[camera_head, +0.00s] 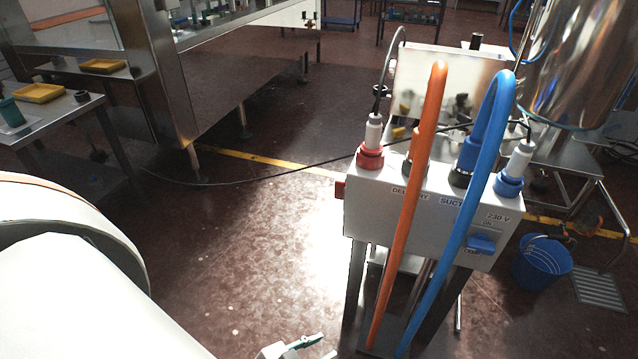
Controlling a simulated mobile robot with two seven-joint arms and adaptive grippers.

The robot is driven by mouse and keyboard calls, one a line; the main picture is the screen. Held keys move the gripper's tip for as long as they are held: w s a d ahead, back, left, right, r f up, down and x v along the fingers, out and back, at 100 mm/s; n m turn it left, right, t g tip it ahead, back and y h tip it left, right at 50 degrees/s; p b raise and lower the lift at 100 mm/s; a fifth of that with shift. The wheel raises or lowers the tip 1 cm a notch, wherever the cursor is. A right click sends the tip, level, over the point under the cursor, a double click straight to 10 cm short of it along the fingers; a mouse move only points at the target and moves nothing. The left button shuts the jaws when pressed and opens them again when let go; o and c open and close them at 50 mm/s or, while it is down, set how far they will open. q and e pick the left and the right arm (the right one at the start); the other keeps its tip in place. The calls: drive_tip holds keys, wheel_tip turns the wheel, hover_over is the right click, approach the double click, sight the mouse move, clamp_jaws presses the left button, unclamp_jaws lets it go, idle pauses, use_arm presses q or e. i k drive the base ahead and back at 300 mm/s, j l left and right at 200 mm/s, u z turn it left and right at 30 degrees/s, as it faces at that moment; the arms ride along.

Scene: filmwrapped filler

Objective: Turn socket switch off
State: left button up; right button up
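A grey socket box (390,207) stands on dark legs right of the middle. Its front carries a blue switch or socket cover (481,244) under a "230 V" and "ON" label (496,220). A red part (340,190) sticks out of its left side. A red plug (370,157) and a blue plug (509,184) sit on top. I cannot tell the switch's position. My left gripper (326,346) shows at the bottom edge, partly cut off, with its fingertips apart and nothing between them. It is below and left of the box, not touching it. My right gripper is out of view.
An orange hose (409,215) and a blue hose (459,240) arch down in front of the box. A black cable (270,176) runs off left. A blue bucket (541,262) stands at right. Floor left of the box is clear.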

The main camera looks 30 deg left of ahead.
sight(340, 183)
drive_tip(key=k+j, duration=0.1)
drive_tip(key=j, duration=1.8)
drive_tip(key=k, duration=0.05)
